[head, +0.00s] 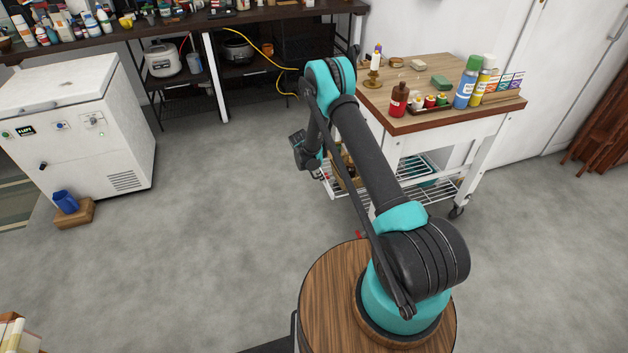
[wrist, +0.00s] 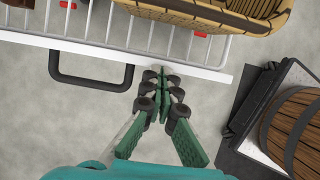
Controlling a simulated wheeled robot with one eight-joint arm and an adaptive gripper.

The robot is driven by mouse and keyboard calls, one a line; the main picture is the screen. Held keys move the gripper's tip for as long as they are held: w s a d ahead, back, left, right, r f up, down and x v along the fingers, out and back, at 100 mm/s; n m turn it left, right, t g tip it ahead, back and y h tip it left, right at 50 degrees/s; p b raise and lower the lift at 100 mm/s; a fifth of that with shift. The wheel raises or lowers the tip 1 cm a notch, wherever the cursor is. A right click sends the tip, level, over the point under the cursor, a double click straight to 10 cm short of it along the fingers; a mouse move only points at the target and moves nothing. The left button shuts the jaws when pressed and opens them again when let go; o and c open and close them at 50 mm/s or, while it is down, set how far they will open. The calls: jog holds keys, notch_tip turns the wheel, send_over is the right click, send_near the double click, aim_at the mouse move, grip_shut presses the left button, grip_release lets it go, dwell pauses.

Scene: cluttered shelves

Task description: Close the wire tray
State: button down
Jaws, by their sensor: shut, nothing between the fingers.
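The wire tray is a white wire rack low on the white cart; its front rail (wrist: 40,40) crosses the wrist view, with a black handle (wrist: 92,84) on it. In the head view the tray (head: 345,188) sticks out from under the cart top on its left side, partly hidden by my arm. My gripper (wrist: 162,74) has its green fingers together, empty, with the tips at the front rail just right of the handle. I cannot tell whether they touch the rail. In the head view my gripper's fingertips are hard to make out.
A wicker basket (wrist: 212,12) sits on the tray. The wooden cart top (head: 430,75) holds bottles, cans and a candlestick. The grey floor between is clear.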

jog(key=w+d, duration=0.1)
jog(key=d, duration=0.3)
jog(key=w+d, duration=0.2)
jog(key=d, duration=0.3)
jog(key=w+d, duration=0.1)
jog(key=d, duration=0.4)
jog(key=shift+w+d, duration=0.15)
jog(key=shift+w, duration=0.2)
